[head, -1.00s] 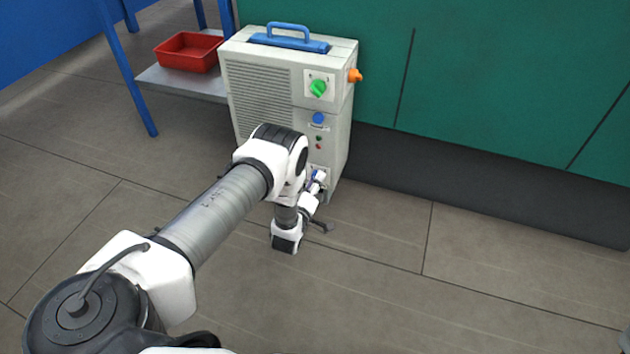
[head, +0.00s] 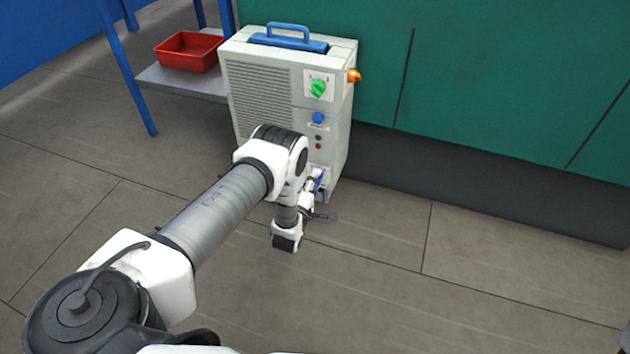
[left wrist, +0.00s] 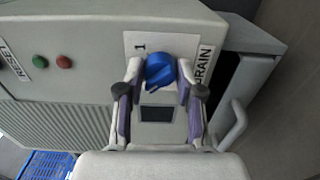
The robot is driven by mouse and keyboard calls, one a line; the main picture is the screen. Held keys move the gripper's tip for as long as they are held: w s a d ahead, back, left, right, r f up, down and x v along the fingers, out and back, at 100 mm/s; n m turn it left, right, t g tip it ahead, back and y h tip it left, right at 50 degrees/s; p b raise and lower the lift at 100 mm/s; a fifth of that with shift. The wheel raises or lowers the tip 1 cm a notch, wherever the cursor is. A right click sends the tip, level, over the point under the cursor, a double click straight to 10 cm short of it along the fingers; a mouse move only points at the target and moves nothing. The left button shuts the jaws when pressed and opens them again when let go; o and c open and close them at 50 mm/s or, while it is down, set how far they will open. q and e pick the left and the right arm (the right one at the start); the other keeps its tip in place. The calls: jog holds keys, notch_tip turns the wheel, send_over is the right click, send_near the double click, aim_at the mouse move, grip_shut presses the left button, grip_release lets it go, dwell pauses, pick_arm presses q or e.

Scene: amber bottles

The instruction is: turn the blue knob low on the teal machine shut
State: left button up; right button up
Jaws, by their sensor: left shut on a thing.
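The blue knob (left wrist: 159,71) sits on a white plate marked DRAIN (left wrist: 204,64), low on the front of a pale grey machine (head: 262,92); the teal surface is the large panel behind it. My left gripper (left wrist: 160,76) is shut on the knob, with a finger on either side of it in the left wrist view. In the head view, a little blue (head: 320,179) shows beside my left gripper (head: 314,184), and my arm hides much of that area.
Higher on the machine are a green knob (head: 318,88), a blue button (head: 318,118) and an orange part (head: 354,76) on its side. A red tray (head: 188,51) sits on a shelf at left. A grey handle (left wrist: 234,124) stands right of the knob. Floor at right is clear.

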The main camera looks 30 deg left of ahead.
dwell(0.3)
pick_arm(q)
jog(key=o, duration=1.2)
jog(key=shift+c, duration=0.2)
jog(key=v, duration=1.2)
jog(key=shift+a, duration=0.1)
